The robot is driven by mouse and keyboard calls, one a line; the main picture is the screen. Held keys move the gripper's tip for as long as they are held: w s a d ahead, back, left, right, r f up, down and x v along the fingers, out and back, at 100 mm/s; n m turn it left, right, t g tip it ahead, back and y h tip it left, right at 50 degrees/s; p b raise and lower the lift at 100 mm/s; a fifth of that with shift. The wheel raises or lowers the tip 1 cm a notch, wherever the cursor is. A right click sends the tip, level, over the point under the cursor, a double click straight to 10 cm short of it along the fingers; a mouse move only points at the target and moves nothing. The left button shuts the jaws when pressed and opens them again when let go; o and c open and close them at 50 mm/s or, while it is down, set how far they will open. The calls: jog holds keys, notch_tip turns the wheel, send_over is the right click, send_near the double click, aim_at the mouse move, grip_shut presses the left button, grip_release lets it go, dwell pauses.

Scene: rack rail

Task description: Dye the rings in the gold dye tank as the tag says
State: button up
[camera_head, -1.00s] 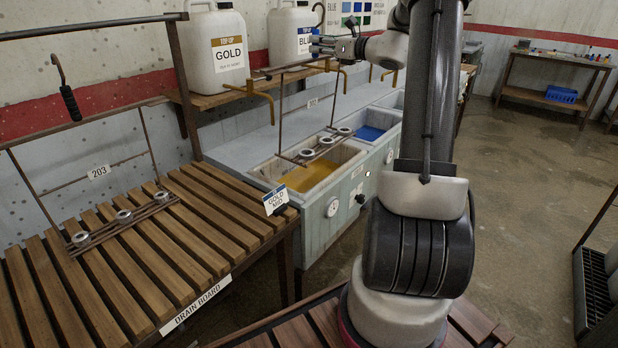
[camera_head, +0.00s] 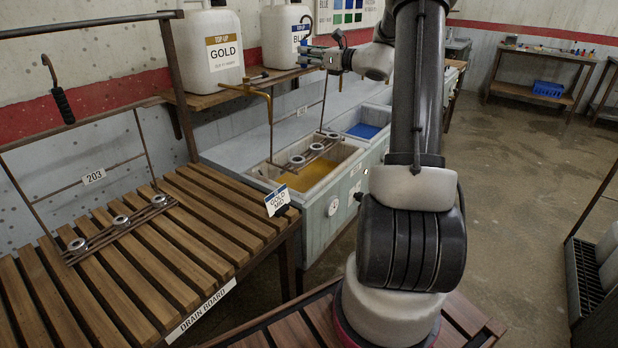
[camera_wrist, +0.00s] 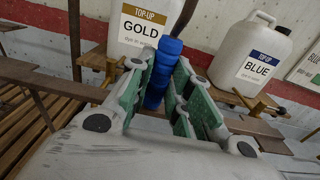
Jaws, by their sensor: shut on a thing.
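My gripper (camera_head: 326,58) is shut on the blue grip of a wire rack (camera_head: 324,104), high over the gold dye tank (camera_head: 322,188). The blue grip (camera_wrist: 162,72) stands between my green-padded fingers in the wrist view. Three pale rings (camera_head: 297,160) sit in a row on the rack's lower bar, over the tank opening. They appear above the yellow dye (camera_head: 292,182); the exact gap is hard to tell. A tag (camera_head: 277,201) at the drain board's corner reads GOLD MID.
Gold (camera_head: 206,50) and blue (camera_head: 287,36) top-up jugs stand on the shelf behind. A brass hook (camera_head: 258,88) juts out near the held rack. The blue tank (camera_head: 364,130) lies beyond.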

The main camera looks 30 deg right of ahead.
grip_shut()
notch_tip(320, 180, down, 18)
jog(key=shift+s+r, duration=0.15)
jog(key=shift+r, duration=0.1)
jog(key=shift+d, duration=0.1)
dwell(6.5)
